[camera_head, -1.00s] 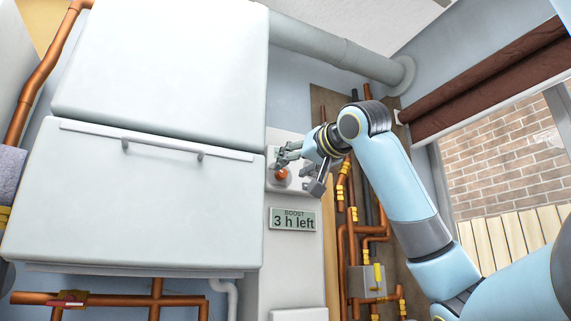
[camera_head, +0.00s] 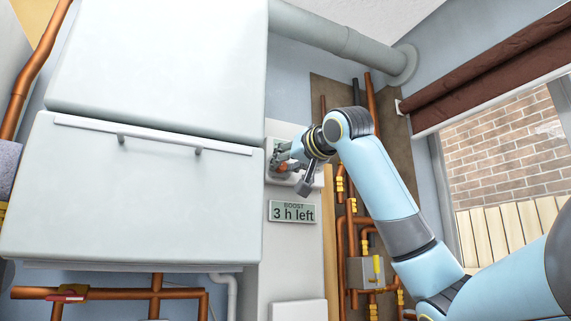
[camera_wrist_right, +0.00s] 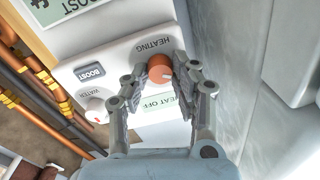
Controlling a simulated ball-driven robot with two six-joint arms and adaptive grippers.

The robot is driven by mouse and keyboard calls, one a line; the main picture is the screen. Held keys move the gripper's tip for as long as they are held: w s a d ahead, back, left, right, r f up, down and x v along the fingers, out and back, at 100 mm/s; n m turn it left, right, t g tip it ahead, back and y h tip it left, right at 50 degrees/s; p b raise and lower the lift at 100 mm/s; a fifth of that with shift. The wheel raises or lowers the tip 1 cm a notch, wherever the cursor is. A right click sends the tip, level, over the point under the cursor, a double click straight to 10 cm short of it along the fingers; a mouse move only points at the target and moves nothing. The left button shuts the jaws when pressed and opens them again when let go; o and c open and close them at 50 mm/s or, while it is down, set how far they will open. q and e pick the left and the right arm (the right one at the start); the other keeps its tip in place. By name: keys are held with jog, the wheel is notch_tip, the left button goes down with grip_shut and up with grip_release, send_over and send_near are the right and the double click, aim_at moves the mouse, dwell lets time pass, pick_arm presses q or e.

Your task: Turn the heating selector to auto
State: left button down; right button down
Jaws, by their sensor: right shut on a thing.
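The heating selector (camera_wrist_right: 161,69) is a round orange-brown knob under the printed word HEATING on a white control panel (camera_wrist_right: 122,52). In the right wrist view my right gripper (camera_wrist_right: 163,79) has one finger on each side of the knob and is shut on it. In the head view my right gripper (camera_head: 288,163) reaches to the panel from the right, and the knob (camera_head: 283,168) is partly hidden between the fingers. A small label by the knob reads "EAT OFF" where it shows; a finger covers its start. My left gripper is not in view.
A BOOST button (camera_wrist_right: 90,72) and a white WATER knob (camera_wrist_right: 97,109) sit on the same panel. A display (camera_head: 292,212) reads "BOOST 3 h left". A large white boiler (camera_head: 140,190) stands left; copper pipes (camera_head: 342,240) run on the right.

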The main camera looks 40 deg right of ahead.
jog(key=m+b, duration=0.1)
jog(key=m, duration=0.1)
jog(key=m+b, duration=0.3)
jog(key=b, duration=0.1)
jog(key=shift+f+m, duration=0.25)
jog(key=shift+m, duration=0.15)
jog(key=m+b, duration=0.3)
jog(key=m, duration=0.1)
jog(key=shift+m+b, duration=1)
jog(key=shift+m, duration=0.1)
jog(key=shift+r, duration=0.1)
jog(key=c, duration=1.1)
grip_release()
jog(key=shift+d, duration=0.1)
jog(key=shift+o, duration=0.2)
jog(key=shift+s, duration=0.1)
